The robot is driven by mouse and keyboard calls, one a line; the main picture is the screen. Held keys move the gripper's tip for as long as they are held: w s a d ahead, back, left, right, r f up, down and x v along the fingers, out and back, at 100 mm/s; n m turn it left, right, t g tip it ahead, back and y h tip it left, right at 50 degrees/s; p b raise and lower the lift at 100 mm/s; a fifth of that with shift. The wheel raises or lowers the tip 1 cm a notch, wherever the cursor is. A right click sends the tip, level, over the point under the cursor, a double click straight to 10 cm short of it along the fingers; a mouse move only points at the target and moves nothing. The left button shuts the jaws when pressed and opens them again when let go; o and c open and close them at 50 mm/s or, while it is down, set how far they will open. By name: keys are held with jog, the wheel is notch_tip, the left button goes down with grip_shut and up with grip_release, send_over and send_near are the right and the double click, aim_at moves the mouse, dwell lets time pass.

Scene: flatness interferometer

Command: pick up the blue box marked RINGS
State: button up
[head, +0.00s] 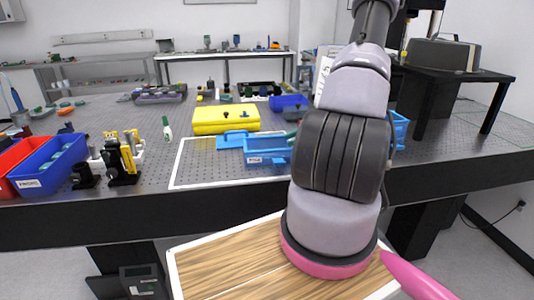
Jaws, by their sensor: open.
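A blue open box (266,156) with a small white label on its front stands near the middle of the perforated table, inside a white outlined area; the label is too small to read surely. Its right end is partly hidden by my arm. Another blue box (48,167) with a white label stands at the left, holding pale pieces. A blue piece (398,130) shows just right of my arm, mostly hidden. Which one is marked RINGS I cannot tell. My arm rises across the right of the middle; my gripper is not in view.
A red box (14,160) and black-and-yellow optical mounts (122,162) are at the left. A yellow case (226,119) lies behind the middle box, with another blue container (288,102) farther back. A wooden board (225,265) is in front. The perforated surface (215,170) is clear left of the middle box.

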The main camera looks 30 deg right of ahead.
aim_at(269, 151)
jog(key=x, duration=0.4)
jog(key=shift+a, duration=0.1)
jog(key=x, duration=0.5)
jog(key=shift+s+a+f, duration=0.15)
jog(key=shift+s+f, duration=0.05)
jog(key=shift+s, duration=0.2)
grip_shut()
dwell(0.9)
